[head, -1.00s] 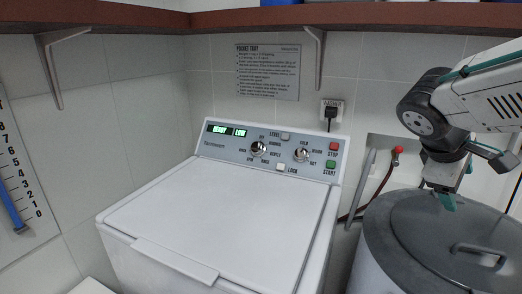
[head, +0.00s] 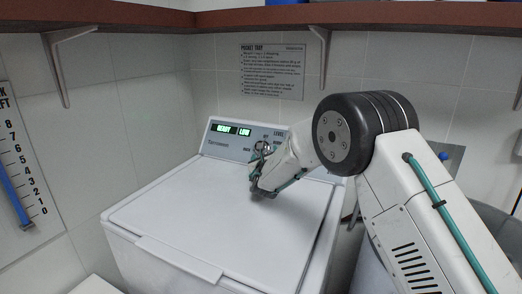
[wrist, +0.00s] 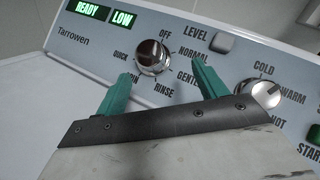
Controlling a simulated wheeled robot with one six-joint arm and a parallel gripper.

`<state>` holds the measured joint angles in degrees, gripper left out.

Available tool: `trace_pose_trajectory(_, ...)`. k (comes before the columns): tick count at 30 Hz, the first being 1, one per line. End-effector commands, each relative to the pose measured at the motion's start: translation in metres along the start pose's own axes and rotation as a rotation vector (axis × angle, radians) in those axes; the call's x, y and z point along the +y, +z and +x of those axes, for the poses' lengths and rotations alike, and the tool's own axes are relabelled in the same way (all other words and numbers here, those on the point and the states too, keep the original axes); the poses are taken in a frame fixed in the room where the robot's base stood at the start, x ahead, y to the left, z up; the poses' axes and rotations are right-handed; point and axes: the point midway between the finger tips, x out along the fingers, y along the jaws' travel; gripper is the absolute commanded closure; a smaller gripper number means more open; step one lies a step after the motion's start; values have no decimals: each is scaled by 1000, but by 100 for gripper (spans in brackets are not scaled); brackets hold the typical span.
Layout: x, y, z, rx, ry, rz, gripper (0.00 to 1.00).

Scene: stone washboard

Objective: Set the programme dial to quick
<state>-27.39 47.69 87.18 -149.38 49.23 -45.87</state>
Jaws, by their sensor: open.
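The programme dial (wrist: 152,56) is a round chrome knob on the washer's sloping panel, with OFF, NORMAL, GENTLE, RINSE and QUICK printed around it. QUICK (wrist: 120,54) is at its left; I cannot tell where the dial points. My gripper (wrist: 160,69) is open, its two teal fingers apart on the near side of the dial, left and right of it. The dial stands between and slightly beyond the fingertips; contact is not clear. In the head view my gripper (head: 261,160) is just in front of the dial (head: 262,146) and partly hides it.
A second chrome knob (wrist: 259,94), marked COLD and WARM, is right of the fingers. The LEVEL button (wrist: 222,42) is above right. Green displays read READY (wrist: 88,9) and LOW (wrist: 122,18). The white washer lid (head: 215,215) below is clear.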

Motion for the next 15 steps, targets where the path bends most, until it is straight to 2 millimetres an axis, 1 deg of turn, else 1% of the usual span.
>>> trace_pose_trajectory(1, 9, -2, 2, -7, 17, -19, 29)
trace_pose_trajectory(3, 16, -4, 6, -13, 31, -36, 29)
trace_pose_trajectory(5, 17, -4, 12, -15, 33, -40, 29)
trace_pose_trajectory(12, 17, -5, 50, -14, 31, -38, 29)
trace_pose_trajectory(15, 18, -4, 63, -13, 31, -37, 29)
